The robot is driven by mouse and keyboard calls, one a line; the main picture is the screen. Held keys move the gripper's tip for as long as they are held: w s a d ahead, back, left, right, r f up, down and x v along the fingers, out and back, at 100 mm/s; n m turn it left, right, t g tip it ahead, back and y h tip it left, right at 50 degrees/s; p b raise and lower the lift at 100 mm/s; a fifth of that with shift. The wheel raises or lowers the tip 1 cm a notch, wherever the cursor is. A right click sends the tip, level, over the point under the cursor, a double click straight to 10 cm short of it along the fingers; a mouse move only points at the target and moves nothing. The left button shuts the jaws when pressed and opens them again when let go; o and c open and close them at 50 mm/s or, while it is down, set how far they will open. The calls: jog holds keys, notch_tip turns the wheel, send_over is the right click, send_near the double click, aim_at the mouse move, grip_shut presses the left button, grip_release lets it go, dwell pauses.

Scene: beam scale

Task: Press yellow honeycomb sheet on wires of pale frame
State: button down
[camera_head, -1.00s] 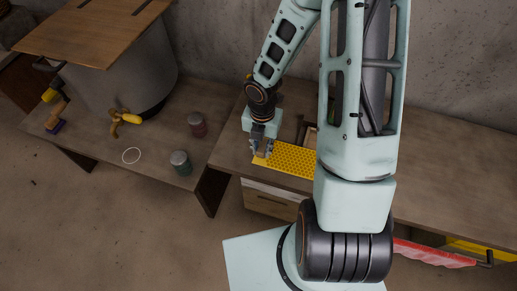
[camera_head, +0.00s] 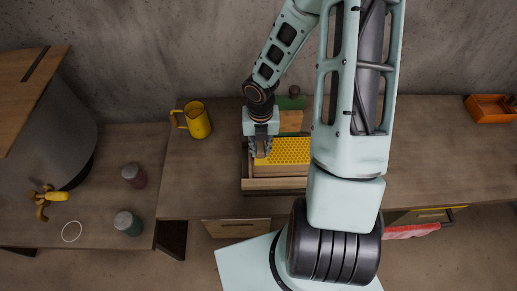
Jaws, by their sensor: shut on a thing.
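The yellow honeycomb sheet (camera_head: 287,151) lies flat in view, perforated all over, its right end hidden behind my arm. My gripper (camera_head: 262,154) is shut on the sheet's left end, fingers pointing down. A wooden frame or box (camera_head: 262,184) shows below and around the sheet on the table; its right part is hidden by my arm. A pale wooden panel (camera_head: 291,122) shows just behind the sheet. I cannot make out any wires, nor whether the sheet touches the wood under it.
A yellow mug (camera_head: 195,120) stands left of the frame. Two lidded jars (camera_head: 134,175) (camera_head: 127,223) and a large metal tank (camera_head: 50,140) with a tap (camera_head: 46,198) stand on the left table. An orange tray (camera_head: 490,108) is at far right. Table room right of my arm is clear.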

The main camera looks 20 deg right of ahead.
dwell(0.4)
jog(key=shift+f+b, duration=3.2)
jog(key=shift+f, duration=0.9)
jog(key=shift+f, duration=0.15)
jog(key=c, duration=1.7)
grip_release()
jog(key=shift+o, duration=0.2)
notch_tip(320, 180, up, 12)
jog(key=shift+r, duration=0.1)
jog(key=shift+s+a, duration=0.1)
